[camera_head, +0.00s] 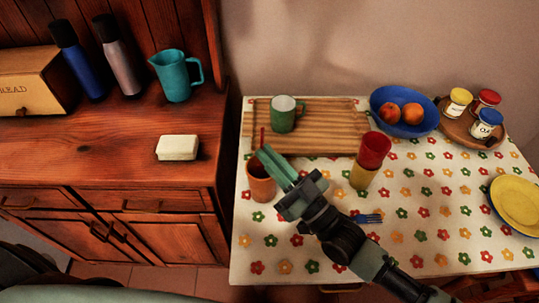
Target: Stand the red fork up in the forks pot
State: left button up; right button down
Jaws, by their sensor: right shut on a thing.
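The red fork (262,136) shows as a thin, nearly upright red piece sticking up at the fingertips of my right gripper (264,152). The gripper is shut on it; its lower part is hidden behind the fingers. An orange-brown pot (262,188) stands on the flowered table, right below the fingertips. The fingers cover part of its rim, so I cannot tell whether the fork's lower end is inside it. A blue fork (368,218) lies on the cloth right of my right wrist. My left gripper is out of view.
A red cup (375,147) sits on a yellow cup (361,177) right of the gripper. Behind are a wooden board (330,120) with a green mug (283,120), and a blue fruit bowl (385,122). The cloth's front left is clear.

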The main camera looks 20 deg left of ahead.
jog(key=shift+f, duration=0.25)
jog(key=c, duration=1.5)
grip_release()
jog(key=s+d+p, duration=0.1)
jog(key=s+d, duration=0.2)
jog(key=d, duration=0.3)
jog(key=s+d+f+p, duration=0.1)
jog(key=s+d, duration=0.3)
jog(key=d, duration=0.3)
jog(key=shift+s+f, duration=0.1)
jog(key=shift+s, duration=0.05)
